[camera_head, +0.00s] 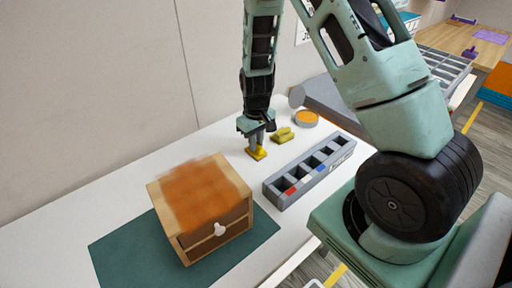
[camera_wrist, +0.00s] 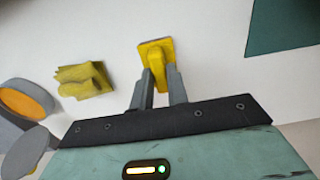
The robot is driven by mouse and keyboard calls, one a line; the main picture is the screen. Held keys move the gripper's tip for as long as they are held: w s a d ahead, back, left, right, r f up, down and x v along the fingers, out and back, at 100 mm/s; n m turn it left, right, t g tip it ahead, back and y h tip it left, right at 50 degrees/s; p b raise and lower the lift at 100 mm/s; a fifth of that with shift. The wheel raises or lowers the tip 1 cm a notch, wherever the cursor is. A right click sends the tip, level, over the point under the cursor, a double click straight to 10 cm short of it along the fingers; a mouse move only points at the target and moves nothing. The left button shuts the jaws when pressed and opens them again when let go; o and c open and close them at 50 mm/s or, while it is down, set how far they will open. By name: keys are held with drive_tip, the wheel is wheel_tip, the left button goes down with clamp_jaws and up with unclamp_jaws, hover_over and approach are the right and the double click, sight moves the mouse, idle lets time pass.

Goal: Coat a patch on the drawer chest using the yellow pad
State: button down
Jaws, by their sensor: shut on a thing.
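The wooden drawer chest (camera_head: 215,234) stands on a dark green mat (camera_head: 120,251). Its top carries a blurry-edged orange-brown patch (camera_head: 205,192) that covers most of it. My gripper (camera_head: 257,146) is behind and to the right of the chest, over the white table. Its fingers are shut on the yellow pad (camera_head: 257,153). In the wrist view the pad (camera_wrist: 157,52) sits between the fingertips, with its flat yellow base beyond them. I cannot tell whether the base touches the table. The mat's corner (camera_wrist: 285,25) shows at the upper right of the wrist view.
A second yellow item (camera_head: 283,134) lies beside my gripper, and a round tin with orange contents (camera_head: 306,118) stands behind it. A grey compartment tray (camera_head: 310,172) lies to the right. The white table (camera_head: 195,143) between chest and gripper is clear.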

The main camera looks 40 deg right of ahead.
wheel_tip(320, 180, up, 8)
drive_tip(key=p, duration=0.6)
drive_tip(key=shift+r+p, duration=0.15)
drive_tip(key=shift+p, duration=0.25)
